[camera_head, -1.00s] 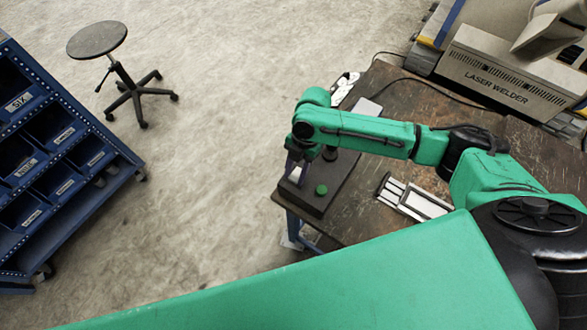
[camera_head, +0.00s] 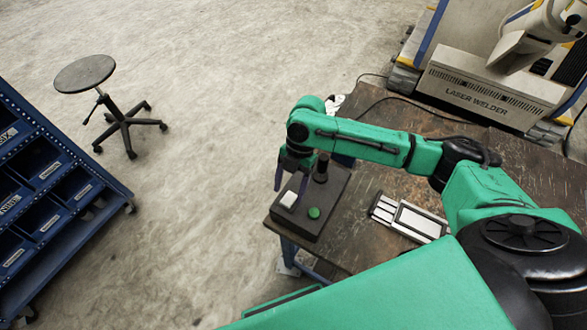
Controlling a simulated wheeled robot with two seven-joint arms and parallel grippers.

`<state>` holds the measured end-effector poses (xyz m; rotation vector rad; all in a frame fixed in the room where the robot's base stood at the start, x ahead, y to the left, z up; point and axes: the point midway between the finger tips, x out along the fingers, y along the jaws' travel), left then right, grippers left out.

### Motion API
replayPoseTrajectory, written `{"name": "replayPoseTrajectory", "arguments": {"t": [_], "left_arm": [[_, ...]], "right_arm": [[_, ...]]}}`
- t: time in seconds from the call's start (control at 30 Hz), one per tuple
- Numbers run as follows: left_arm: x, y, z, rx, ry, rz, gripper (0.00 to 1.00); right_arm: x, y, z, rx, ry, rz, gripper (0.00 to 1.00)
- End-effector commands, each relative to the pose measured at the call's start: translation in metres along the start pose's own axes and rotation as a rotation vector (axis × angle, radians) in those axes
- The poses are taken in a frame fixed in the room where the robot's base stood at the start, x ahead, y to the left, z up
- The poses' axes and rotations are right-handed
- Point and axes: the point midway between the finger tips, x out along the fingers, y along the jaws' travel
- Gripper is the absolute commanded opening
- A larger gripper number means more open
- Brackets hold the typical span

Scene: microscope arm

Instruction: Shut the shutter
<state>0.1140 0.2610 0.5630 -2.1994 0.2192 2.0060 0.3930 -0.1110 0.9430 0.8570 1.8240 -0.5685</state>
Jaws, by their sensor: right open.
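A dark control box (camera_head: 326,216) lies at the table's left corner. It carries a white rocker-like piece (camera_head: 288,199), a round green button (camera_head: 314,212) and an upright black knob (camera_head: 321,168). No label is readable, so I cannot tell which part is the shutter or its control. My right gripper (camera_head: 291,184) hangs over the box's left edge, with its two purplish fingers open and apart. The white piece shows just below the fingers in the picture; I cannot tell the height gap. Nothing is visible between the fingers. My left gripper is not in view.
The worn brown table (camera_head: 352,250) also holds a white slotted holder (camera_head: 410,217). A laser welder (camera_head: 485,95) stands at the back right, with a cable (camera_head: 400,98) on the table. A stool (camera_head: 86,74) and blue bin rack (camera_head: 50,205) stand left; floor between is clear.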

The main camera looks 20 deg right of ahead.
Motion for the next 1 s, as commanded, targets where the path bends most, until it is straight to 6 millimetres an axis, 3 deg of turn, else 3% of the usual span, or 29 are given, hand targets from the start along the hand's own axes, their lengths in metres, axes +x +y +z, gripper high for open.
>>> {"name": "replayPoseTrajectory", "arguments": {"t": [0.2,0.4,0.57,1.0], "left_arm": [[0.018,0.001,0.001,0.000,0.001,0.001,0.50],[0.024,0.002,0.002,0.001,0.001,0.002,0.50],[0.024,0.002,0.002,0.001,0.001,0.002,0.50],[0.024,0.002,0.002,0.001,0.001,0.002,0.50]], "right_arm": [[-0.064,0.001,0.002,-0.001,-0.004,0.006,0.70],[-0.106,0.001,0.001,0.000,-0.002,0.003,0.70],[-0.115,0.000,0.000,0.000,0.000,-0.001,0.70],[-0.114,0.000,0.000,0.000,0.000,0.000,0.70]]}}
